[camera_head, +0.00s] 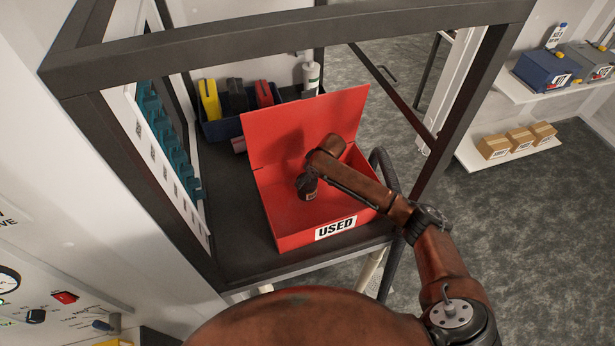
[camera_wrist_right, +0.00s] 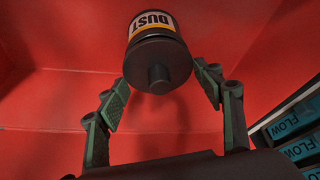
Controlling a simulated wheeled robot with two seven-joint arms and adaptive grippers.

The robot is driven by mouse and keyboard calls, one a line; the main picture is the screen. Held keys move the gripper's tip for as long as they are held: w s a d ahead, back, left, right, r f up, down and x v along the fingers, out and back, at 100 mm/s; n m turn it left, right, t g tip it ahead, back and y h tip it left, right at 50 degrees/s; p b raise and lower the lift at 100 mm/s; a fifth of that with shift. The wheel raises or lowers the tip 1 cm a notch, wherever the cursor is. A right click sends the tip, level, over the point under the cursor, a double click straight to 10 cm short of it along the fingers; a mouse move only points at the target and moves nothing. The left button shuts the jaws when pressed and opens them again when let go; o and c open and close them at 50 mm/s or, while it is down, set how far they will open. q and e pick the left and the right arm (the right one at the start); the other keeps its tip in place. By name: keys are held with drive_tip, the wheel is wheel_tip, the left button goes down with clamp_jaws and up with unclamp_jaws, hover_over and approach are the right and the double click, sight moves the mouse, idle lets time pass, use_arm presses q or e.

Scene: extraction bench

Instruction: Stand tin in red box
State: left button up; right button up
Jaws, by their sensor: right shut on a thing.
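The tin (camera_wrist_right: 158,50) is a dark cylinder with a white and yellow label reading DUST and a short stub on its near end. In the head view my right gripper (camera_head: 307,186) is down inside the open red box (camera_head: 284,234), which is labelled USED. There I cannot tell the tin from the dark gripper. Whether the tin touches the box floor is not clear. My left gripper is not in view.
The raised red lid (camera_head: 300,118) stands at the back of the box. Behind it is a blue bin (camera_head: 222,128) with yellow, black and red items, and a white bottle (camera_head: 311,75). Dark frame bars (camera_head: 120,140) enclose the bench. Teal pieces (camera_head: 165,135) line the left wall.

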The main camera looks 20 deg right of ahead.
drive_tip(key=shift+p, duration=0.45)
idle(0.6)
drive_tip(key=shift+f, duration=0.1)
drive_tip(key=o, duration=1)
drive_tip(key=shift+o, duration=0.4)
drive_tip(key=o, duration=0.4)
